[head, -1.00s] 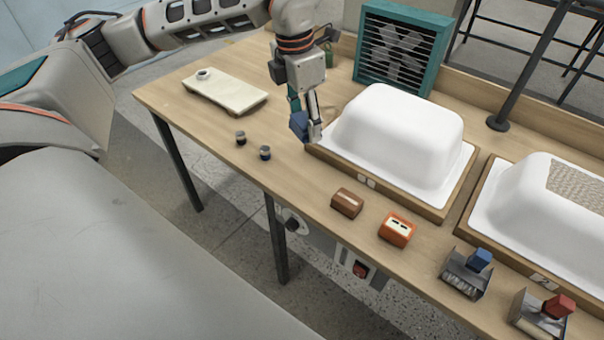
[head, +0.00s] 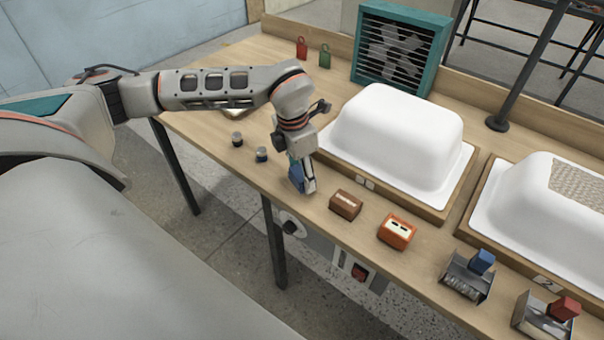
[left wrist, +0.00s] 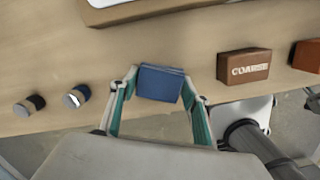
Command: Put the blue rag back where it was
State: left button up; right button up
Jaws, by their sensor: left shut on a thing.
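The blue rag (head: 296,173) is a small folded block. My left gripper (head: 303,183) is shut on it, near the table's front edge, left of the brown block. In the left wrist view the rag (left wrist: 160,83) sits between the two fingertips of my left gripper (left wrist: 163,84), with wooden tabletop around it. I cannot tell whether the rag touches the table. My right gripper is in neither view.
A brown block (head: 345,204) marked COARSE and an orange block (head: 397,231) lie to the right. Two small dark jars (head: 262,155) stand to the left. A white tub shell (head: 398,135) on a wooden base stands behind. Red and green padlocks (head: 302,48) are at the back.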

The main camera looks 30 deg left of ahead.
aim_at(298, 174)
pick_arm(q)
jog(key=shift+f, duration=0.25)
jog(key=shift+f, duration=0.1)
jog(key=o, duration=1.2)
jog(key=shift+c, duration=0.2)
jog(key=r, duration=0.7)
jog(key=s+r+p, duration=0.1)
jog(key=r, duration=0.3)
jog(key=shift+a, duration=0.25)
jog(key=shift+s+r, duration=0.15)
jog(key=shift+r, duration=0.55)
